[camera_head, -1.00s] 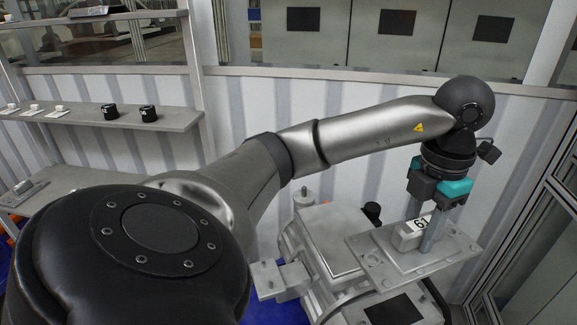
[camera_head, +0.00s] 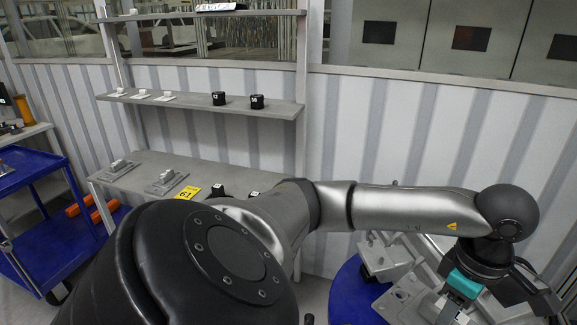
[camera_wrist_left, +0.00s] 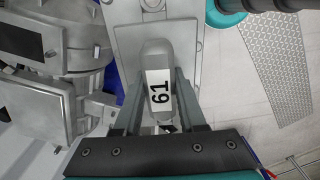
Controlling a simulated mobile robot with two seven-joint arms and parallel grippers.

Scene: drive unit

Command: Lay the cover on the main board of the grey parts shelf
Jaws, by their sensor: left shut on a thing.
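The cover is a flat grey plate with a raised grip marked 61. It shows at the lower right of the head view (camera_head: 402,295) and in the left wrist view (camera_wrist_left: 126,42). My left gripper (camera_head: 455,300) is shut on the cover's grip, with a finger on each side of it in the wrist view (camera_wrist_left: 158,98). I cannot tell whether the plate touches the drive unit (camera_head: 385,258) beside it. The grey parts shelf's main board (camera_head: 225,172) is its lowest, widest board, left of my forearm. My arm hides its front right part. My right gripper is out of view.
Two grey parts with grips (camera_head: 166,181) lie on the main board's left. A yellow 61 tag (camera_head: 187,192) and small black parts (camera_head: 217,191) are nearer its middle. The middle board (camera_head: 190,106) hangs above. A blue trolley (camera_head: 35,215) stands left.

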